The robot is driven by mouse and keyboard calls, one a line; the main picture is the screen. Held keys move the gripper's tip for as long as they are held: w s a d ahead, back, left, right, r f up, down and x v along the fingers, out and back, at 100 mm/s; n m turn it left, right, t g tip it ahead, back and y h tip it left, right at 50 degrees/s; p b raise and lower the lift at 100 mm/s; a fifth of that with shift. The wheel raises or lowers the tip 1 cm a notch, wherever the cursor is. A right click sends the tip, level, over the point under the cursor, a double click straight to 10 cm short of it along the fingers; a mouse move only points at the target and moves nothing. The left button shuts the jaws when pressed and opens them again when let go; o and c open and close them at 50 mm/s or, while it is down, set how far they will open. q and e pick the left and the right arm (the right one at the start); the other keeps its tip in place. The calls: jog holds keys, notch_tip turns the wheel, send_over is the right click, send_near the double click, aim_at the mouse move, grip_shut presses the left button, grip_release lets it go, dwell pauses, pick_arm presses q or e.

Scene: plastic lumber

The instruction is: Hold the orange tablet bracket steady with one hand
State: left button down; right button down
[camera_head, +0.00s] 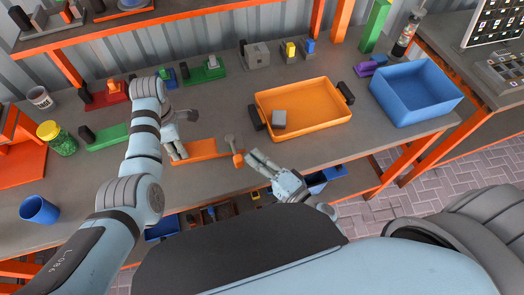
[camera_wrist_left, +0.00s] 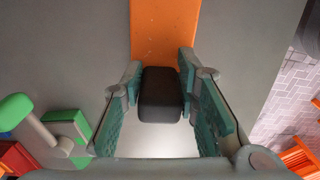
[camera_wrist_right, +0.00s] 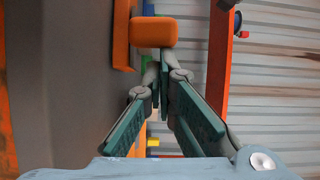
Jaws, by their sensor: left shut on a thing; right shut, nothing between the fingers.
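The orange tablet bracket (camera_head: 208,148) lies flat on the grey workbench, a long plate with an upright grey piece (camera_head: 230,141) and an orange knob (camera_head: 238,159) at its right end. My left gripper (camera_head: 177,151) is at its left end. In the left wrist view the left gripper (camera_wrist_left: 160,78) is shut on a dark block (camera_wrist_left: 160,102) at the end of the orange plate (camera_wrist_left: 164,30). My right gripper (camera_head: 254,160) is shut and empty, just right of the knob. In the right wrist view its fingertips (camera_wrist_right: 164,66) are close below an orange block (camera_wrist_right: 153,32); contact is unclear.
An orange tray (camera_head: 318,131) with a grey block (camera_head: 279,119) stands right of the bracket, and a blue bin (camera_head: 445,107) farther right. Green (camera_head: 108,136) and red (camera_head: 107,98) brackets lie to the left and behind. A blue cup (camera_head: 39,209) stands front left.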

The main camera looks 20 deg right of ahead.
pick_arm(q)
jog(key=shift+d, duration=0.1)
pick_arm(e)
jog(key=shift+s+a, duration=0.35)
jog(key=shift+a, duration=0.55)
jog(key=v, duration=0.7)
jog(key=shift+s+d, duration=0.15)
jog(key=shift+s, duration=0.05)
pick_arm(q)
jog(key=c, duration=1.2)
grip_release()
jog(key=shift+o, duration=0.2)
